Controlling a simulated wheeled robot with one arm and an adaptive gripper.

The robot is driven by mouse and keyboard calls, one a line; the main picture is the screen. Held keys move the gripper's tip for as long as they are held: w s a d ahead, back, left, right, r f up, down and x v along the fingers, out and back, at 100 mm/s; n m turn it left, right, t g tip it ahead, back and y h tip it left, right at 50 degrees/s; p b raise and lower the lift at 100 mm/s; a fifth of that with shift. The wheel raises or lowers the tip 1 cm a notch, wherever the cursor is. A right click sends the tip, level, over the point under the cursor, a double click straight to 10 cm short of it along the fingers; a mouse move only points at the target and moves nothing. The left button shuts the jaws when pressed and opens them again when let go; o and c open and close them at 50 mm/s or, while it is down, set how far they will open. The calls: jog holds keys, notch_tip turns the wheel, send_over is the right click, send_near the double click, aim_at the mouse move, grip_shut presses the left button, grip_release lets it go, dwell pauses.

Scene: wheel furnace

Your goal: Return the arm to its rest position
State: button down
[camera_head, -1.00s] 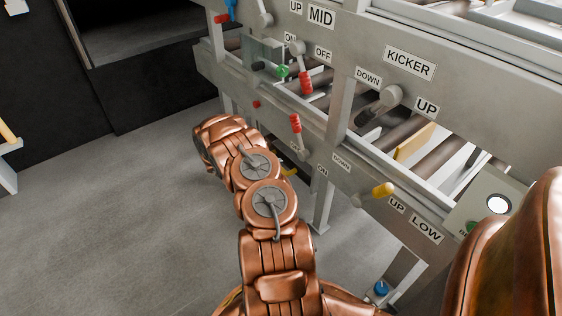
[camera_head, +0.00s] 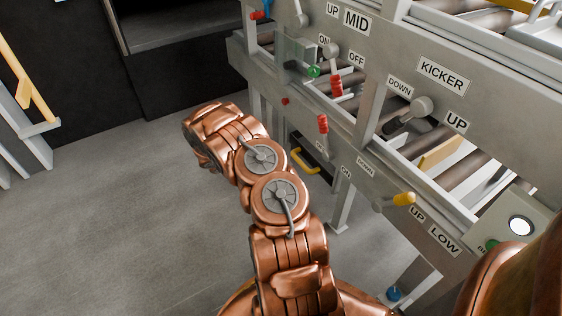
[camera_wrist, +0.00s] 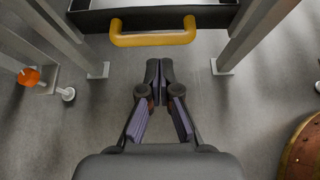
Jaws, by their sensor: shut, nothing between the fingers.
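My copper arm reaches out low in the head view, over open floor on the left of the grey machine frame (camera_head: 345,90). The fingers are out of sight there, behind or beyond the arm. In the wrist view my gripper (camera_wrist: 160,68) points down the picture's middle, its fingertips together and nothing between them. It is apart from the yellow handle (camera_wrist: 152,38) of a dark drawer or box, which lies just beyond the fingertips in the picture.
The machine carries red levers (camera_head: 323,124), a grey kicker lever (camera_head: 420,108) and a yellow-tipped lever (camera_head: 403,199). The yellow handle (camera_head: 305,161) shows beside my arm. A yellow rail (camera_head: 27,80) stands at far left. Grey floor (camera_head: 130,200) is clear on the left.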

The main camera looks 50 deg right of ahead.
dwell(0.4)
jog(key=s+a+r+m+y+p, duration=0.1)
jog(key=s+a+r+m+p, duration=0.3)
jog(key=r, duration=1)
jog(key=s+a+r+m+g+y+p, duration=0.15)
jog(key=a+r+p, duration=0.5)
jog(key=r, duration=0.65)
jog(key=s+a+r+m+y+p, duration=0.15)
jog(key=a+r+m+p, duration=0.35)
jog(key=r, duration=0.9)
jog(key=s+a+r+m+t+y+p, duration=0.1)
jog(key=s+a+r+y+p, duration=0.1)
jog(key=s+a+r+p, duration=0.4)
jog(key=s+a+r+m+t+y+p, duration=0.1)
jog(key=s+a+r+y+p, duration=0.1)
jog(key=s+a+r+p, duration=0.4)
jog(key=s+a+r+m+t+y+p, duration=0.1)
jog(key=s+a+r+p, duration=0.5)
jog(key=a+r, duration=0.8)
jog(key=a+t+y+p, duration=0.1)
jog(key=a+y, duration=0.1)
jog(key=a, duration=0.3)
jog(key=shift+s, duration=0.3)
jog(key=shift+a, duration=0.1)
